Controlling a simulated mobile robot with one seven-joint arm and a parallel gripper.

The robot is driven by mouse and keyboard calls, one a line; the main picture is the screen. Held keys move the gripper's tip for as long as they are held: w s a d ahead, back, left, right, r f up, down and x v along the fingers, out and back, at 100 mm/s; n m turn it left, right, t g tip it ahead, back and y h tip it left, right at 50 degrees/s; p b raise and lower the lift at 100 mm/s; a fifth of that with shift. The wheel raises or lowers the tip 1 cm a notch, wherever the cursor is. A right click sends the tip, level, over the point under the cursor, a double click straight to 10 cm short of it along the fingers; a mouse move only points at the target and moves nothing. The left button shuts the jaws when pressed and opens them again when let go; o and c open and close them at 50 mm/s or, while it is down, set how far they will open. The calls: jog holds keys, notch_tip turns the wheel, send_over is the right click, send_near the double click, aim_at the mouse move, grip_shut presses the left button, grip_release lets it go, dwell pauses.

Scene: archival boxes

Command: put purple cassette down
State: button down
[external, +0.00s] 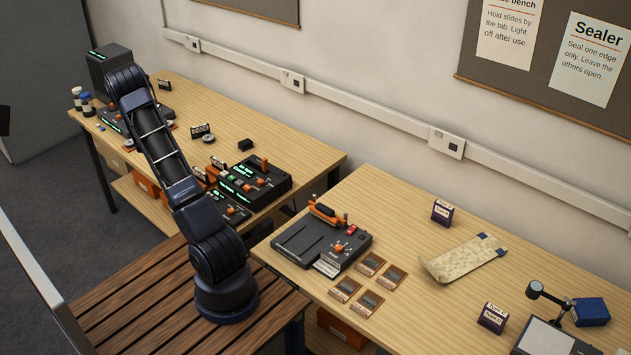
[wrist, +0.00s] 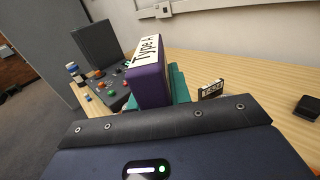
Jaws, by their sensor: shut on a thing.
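The purple cassette (wrist: 149,86), with a white "Type A" label along its top edge, stands upright in my gripper (wrist: 160,88) in the wrist view. A teal finger (wrist: 180,88) shows beside it on the right; the gripper is shut on the cassette. My housing hides its lower edge, so I cannot tell whether it touches the table. In the external view my arm reaches over the left table (external: 290,138), and its links hide the gripper and the held cassette.
A small "TEST" block (wrist: 211,89) stands right of the cassette, with a black block (wrist: 307,107) further right. A dark device (wrist: 97,46) with coloured knobs stands at the left. Other purple boxes (external: 442,211) are on the right table. Bare wood lies around the blocks.

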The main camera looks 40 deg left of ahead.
notch_tip(320, 180, down, 19)
dwell(0.7)
jog(key=shift+f, duration=0.15)
jog(key=c, duration=1.3)
grip_release()
jog(key=shift+r, duration=0.2)
jog(key=v, duration=1.2)
